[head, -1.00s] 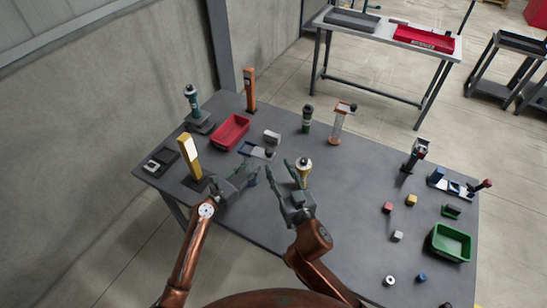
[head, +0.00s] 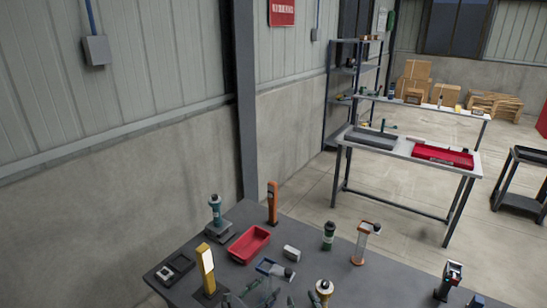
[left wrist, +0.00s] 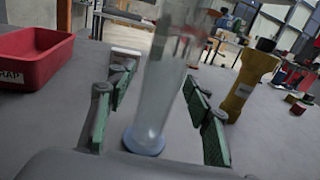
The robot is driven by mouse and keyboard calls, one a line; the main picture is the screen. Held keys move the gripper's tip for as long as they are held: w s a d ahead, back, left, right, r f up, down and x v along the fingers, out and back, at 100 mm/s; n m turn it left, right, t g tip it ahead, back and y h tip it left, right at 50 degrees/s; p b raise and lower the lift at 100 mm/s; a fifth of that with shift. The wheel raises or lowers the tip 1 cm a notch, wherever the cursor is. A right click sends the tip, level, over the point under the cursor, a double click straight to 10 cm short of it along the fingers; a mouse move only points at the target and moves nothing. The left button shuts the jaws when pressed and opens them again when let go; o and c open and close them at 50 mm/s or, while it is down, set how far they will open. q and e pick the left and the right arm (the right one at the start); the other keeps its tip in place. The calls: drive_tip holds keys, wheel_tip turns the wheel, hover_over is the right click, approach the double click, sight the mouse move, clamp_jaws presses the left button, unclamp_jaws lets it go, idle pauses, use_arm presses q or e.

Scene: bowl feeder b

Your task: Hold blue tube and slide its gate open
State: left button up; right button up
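The blue tube is a clear upright cylinder with a blue base; in the left wrist view (left wrist: 160,90) it stands between my left gripper's green-padded fingers, with gaps on both sides. In the head view, its top (head: 266,267) shows above the bottom edge, with a dark gate knob (head: 288,273) to its right. My left gripper (head: 260,294) is open around the tube; it also shows in the left wrist view (left wrist: 158,125). My right gripper (head: 301,301) is open, its fingertips apart at the bottom edge beside a yellow tube (head: 324,288). The tube's lower part is hidden in the head view.
A red tray (head: 249,244) lies behind the blue tube, with a grey-white block (head: 291,253) nearby. A yellow post (head: 206,268), a green tube (head: 328,236) and an orange tube (head: 362,243) stand around it. The table's front is out of view.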

use_arm(q)
drive_tip(key=v, duration=1.1)
drive_tip(key=shift+s+a, duration=0.15)
drive_tip(key=shift+s, duration=0.05)
drive_tip(key=shift+v, duration=1.8)
drive_tip(key=shift+p+v, duration=0.4)
drive_tip(key=shift+v, duration=2.05)
